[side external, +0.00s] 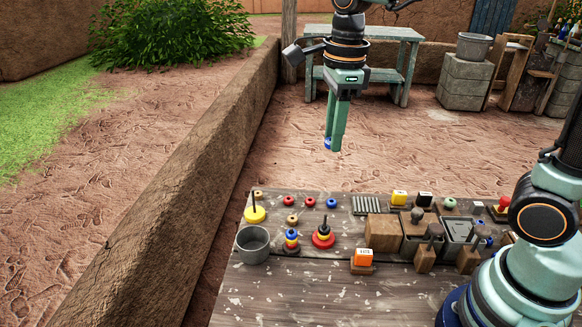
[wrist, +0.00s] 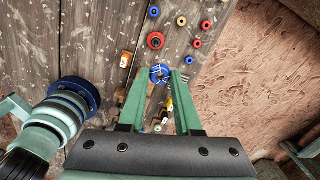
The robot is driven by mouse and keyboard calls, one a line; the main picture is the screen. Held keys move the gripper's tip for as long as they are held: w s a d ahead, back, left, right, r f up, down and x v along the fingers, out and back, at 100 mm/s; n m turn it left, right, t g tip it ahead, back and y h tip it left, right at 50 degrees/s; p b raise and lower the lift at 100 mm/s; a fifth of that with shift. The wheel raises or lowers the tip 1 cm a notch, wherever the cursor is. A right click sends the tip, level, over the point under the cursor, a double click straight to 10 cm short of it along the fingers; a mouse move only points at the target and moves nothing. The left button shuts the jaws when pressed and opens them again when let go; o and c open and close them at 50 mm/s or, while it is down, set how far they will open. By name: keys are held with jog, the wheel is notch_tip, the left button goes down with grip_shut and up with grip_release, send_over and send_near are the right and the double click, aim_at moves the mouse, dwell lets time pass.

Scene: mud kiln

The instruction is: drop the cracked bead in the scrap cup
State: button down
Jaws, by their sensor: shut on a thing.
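My gripper (side external: 334,147) is high above the table, and in the side view it appears beyond the far edge. It is shut on a blue bead (side external: 327,143). In the wrist view the bead (wrist: 159,74) sits between the fingertips and shows pale crack-like lines. The cup is not visible in the wrist view.
Loose red (side external: 288,200), blue (side external: 331,203) and tan (side external: 292,218) beads lie near the table's back left. A yellow-based peg (side external: 255,214) and two stacked pegs (side external: 291,241) (side external: 323,236) stand near the cup. Wooden blocks (side external: 382,231) and trays crowd the right.

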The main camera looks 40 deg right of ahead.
jog(key=shift+w+a, duration=0.1)
jog(key=shift+w+a+f, duration=1.15)
jog(key=shift+a+f, duration=0.85)
jog(key=shift+f, duration=1.3)
jog(key=shift+w+a+f, duration=1.15)
jog(key=shift+a+f, duration=0.9)
jog(key=shift+f, duration=1.25)
jog(key=shift+w+a+f, duration=1.15)
jog(key=shift+a+f, duration=0.85)
jog(key=shift+f, duration=1.3)
jog(key=c, duration=0.5)
grip_release()
jog(key=shift+r, duration=0.2)
